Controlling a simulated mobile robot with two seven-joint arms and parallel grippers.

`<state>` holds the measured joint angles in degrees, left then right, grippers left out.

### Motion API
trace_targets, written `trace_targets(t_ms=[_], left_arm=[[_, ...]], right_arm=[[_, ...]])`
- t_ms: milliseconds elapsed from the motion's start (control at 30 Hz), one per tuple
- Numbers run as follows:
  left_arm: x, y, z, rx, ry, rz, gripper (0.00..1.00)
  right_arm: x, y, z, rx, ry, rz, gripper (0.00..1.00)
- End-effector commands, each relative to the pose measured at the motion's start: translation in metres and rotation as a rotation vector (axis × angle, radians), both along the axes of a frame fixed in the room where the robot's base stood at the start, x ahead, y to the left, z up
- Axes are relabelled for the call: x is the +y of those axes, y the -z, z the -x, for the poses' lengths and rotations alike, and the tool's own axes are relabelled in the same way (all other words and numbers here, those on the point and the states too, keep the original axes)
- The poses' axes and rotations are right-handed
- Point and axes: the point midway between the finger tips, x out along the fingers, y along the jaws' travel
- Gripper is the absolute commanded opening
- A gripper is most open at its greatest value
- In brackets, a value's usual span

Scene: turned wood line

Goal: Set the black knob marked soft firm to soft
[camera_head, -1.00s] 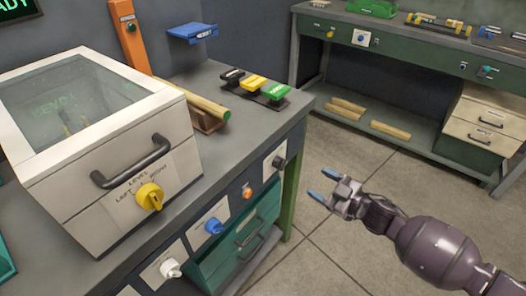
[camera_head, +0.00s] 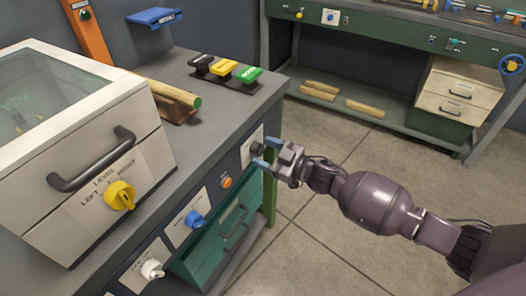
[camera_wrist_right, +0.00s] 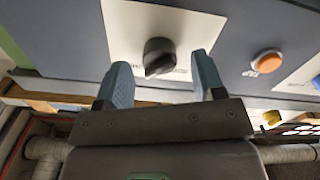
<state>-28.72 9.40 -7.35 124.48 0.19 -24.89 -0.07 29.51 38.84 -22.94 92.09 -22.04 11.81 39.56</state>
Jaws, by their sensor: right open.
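The black knob (camera_head: 256,149) sits on a white plate at the far right end of the near bench's front panel. In the right wrist view the black knob (camera_wrist_right: 159,57) shows near the middle, its plate lettering too blurred to read. My right gripper (camera_head: 267,154) is just in front of the knob. In the right wrist view my open right gripper (camera_wrist_right: 160,78) has one blue fingertip on each side of the knob, with gaps between; I cannot tell how far the tips are from the panel. My left gripper is not in view.
An orange button (camera_head: 226,182), a blue knob (camera_head: 195,218) and a white knob (camera_head: 152,268) line the same panel. A teal drawer (camera_head: 232,230) is below. A yellow knob (camera_head: 120,195) is on the white box (camera_head: 60,215). The floor at right is clear.

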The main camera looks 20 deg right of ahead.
Motion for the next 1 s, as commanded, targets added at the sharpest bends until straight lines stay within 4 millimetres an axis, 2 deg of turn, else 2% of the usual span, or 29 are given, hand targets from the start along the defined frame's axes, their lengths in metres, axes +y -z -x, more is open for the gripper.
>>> trace_targets(t_ms=[433, 767, 1000], left_arm=[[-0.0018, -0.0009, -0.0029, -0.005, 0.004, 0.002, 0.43], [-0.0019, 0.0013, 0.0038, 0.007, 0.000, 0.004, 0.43], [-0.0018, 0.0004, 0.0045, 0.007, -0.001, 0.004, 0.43]], right_arm=[[0.0056, -0.0008, -0.0072, -0.002, 0.001, 0.000, 0.63], [0.0053, -0.0006, -0.0070, -0.001, 0.000, 0.001, 0.14], [0.0053, -0.0011, -0.0070, -0.014, 0.001, 0.016, 0.14]])
